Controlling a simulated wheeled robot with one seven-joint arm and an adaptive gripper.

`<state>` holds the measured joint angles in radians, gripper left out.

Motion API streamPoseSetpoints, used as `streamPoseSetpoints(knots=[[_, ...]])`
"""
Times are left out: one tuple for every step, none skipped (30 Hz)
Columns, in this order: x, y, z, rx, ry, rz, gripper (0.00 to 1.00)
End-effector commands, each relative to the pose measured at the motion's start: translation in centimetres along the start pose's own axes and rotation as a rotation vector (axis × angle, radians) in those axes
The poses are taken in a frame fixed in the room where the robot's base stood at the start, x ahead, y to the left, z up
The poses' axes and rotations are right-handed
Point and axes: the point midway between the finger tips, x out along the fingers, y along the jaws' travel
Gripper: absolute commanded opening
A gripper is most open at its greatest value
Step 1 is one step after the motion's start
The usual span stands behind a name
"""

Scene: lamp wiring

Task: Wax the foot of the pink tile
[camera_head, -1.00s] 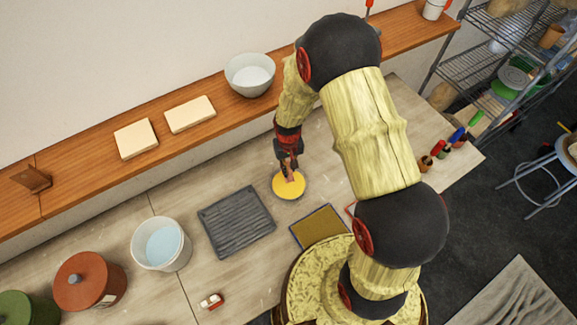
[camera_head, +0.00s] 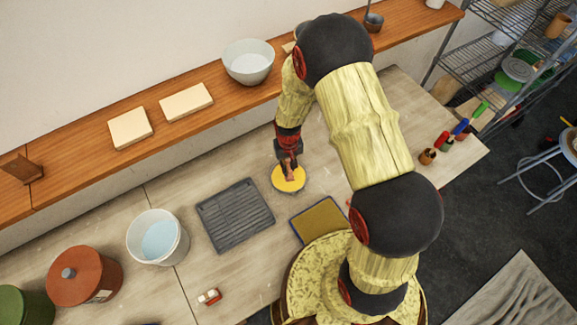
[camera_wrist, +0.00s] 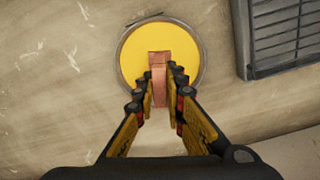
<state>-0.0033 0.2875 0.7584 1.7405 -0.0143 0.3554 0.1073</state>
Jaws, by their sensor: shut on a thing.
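The pink tile (camera_wrist: 160,75) is a narrow pinkish-brown piece. My gripper (camera_wrist: 160,98) is shut on it, with a ribbed finger on each side. In the wrist view the tile's far end lies over the yellow wax disc (camera_wrist: 136,70), inside its thin dark rim. In the head view my gripper (camera_head: 287,166) points down at the yellow wax disc (camera_head: 289,180), with the tile between the fingers. I cannot tell whether the tile's foot touches the wax.
A grey slatted rack (camera_head: 235,218) lies left of the wax, and a blue-edged ochre mat (camera_head: 321,220) lies in front. A white bucket of water (camera_head: 158,238) and a lidded red-brown pot (camera_head: 85,275) stand farther left. The shelf behind holds two cream slabs (camera_head: 186,102) and a bowl (camera_head: 248,62).

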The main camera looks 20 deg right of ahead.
Motion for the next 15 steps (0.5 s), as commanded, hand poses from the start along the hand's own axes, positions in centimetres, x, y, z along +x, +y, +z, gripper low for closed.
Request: streamPoseSetpoints(knots=[[-0.03, 0.0, -0.02, 0.0, 0.0, 0.0, 0.0], [-0.03, 0.0, -0.01, 0.0, 0.0, 0.0, 0.0], [-0.03, 0.0, -0.01, 0.0, 0.0, 0.0, 0.0], [-0.03, 0.0, -0.01, 0.0, 0.0, 0.0, 0.0], [-0.01, 0.0, -0.01, 0.0, 0.0, 0.0, 0.0], [0.02, 0.0, -0.01, 0.0, 0.0, 0.0, 0.0], [0.05, 0.0, 0.0, 0.0, 0.0, 0.0, 0.0], [0.09, 0.0, 0.0, 0.0, 0.0, 0.0, 0.0], [0.15, 0.0, 0.0, 0.0, 0.0, 0.0, 0.0], [0.2, 0.0, 0.0, 0.0, 0.0, 0.0, 0.0], [0.26, 0.0, 0.0, 0.0, 0.0, 0.0, 0.0], [0.34, 0.0, 0.0, 0.0, 0.0, 0.0, 0.0], [0.4, 0.0, -0.01, 0.0, 0.0, 0.0, 0.0], [0.46, 0.0, 0.0, 0.0, 0.0, 0.0, 0.0], [0.53, 0.0, -0.01, 0.0, 0.0, 0.0, 0.0]])
